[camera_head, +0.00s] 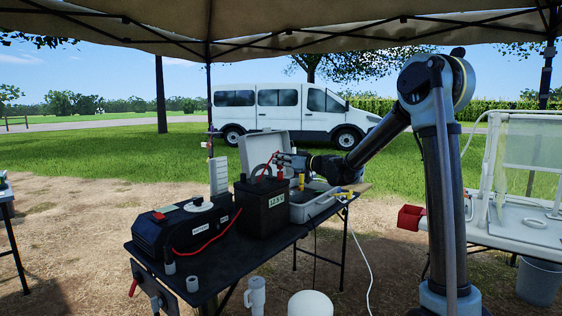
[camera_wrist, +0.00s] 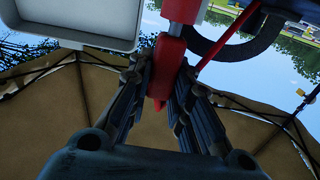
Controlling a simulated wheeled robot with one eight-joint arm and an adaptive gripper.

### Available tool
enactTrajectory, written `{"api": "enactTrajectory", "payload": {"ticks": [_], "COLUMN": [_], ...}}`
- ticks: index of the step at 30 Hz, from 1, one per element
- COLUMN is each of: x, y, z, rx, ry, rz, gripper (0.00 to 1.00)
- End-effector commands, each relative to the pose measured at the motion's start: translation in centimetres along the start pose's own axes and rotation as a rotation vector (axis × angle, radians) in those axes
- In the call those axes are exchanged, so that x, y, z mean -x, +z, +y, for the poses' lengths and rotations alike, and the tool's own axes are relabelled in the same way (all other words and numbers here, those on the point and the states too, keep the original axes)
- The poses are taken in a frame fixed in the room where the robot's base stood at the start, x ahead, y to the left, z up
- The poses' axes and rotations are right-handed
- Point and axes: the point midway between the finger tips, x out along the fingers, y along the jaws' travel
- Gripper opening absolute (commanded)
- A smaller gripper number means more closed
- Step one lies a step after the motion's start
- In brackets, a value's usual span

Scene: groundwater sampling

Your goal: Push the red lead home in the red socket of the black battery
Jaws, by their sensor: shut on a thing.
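The black battery (camera_head: 263,210) stands upright on the dark table, with a pale label on its front. My gripper (camera_head: 283,161) is above the battery's right rear top edge. In the wrist view my gripper (camera_wrist: 166,88) is shut on the red plug of the red lead (camera_wrist: 167,62), which sits between the two fingers. A thin red cable (camera_wrist: 228,38) runs off to the upper right there. In the head view the red plug (camera_head: 280,173) is small at the battery top. I cannot make out the red socket or how deep the plug sits.
A black box (camera_head: 180,229) with a red cable on it stands left of the battery. A yellow-topped item (camera_head: 301,181) stands close to the battery.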

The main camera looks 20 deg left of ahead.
Motion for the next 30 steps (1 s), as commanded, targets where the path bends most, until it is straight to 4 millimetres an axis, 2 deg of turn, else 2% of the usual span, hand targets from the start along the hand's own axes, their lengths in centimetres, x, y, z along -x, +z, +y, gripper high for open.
{"api": "enactTrajectory", "payload": {"ticks": [10, 11, 13, 14, 25, 30], "x": [0.0, 0.0, 0.0, 0.0, 0.2, 1.9], "y": [0.7, 0.7, 0.7, 0.7, 0.7, 0.7], "z": [0.0, 0.0, 0.0, 0.0, 0.0, 0.0], "rx": [0.000, 0.000, 0.000, 0.000, 0.000, 0.000], "ry": [0.000, 0.000, 0.000, 0.000, 0.000, 0.001], "rz": [0.000, 0.000, 0.000, 0.000, 0.000, 0.000], "gripper": [0.01, 0.23, 0.39, 0.42, 0.42, 0.42]}}
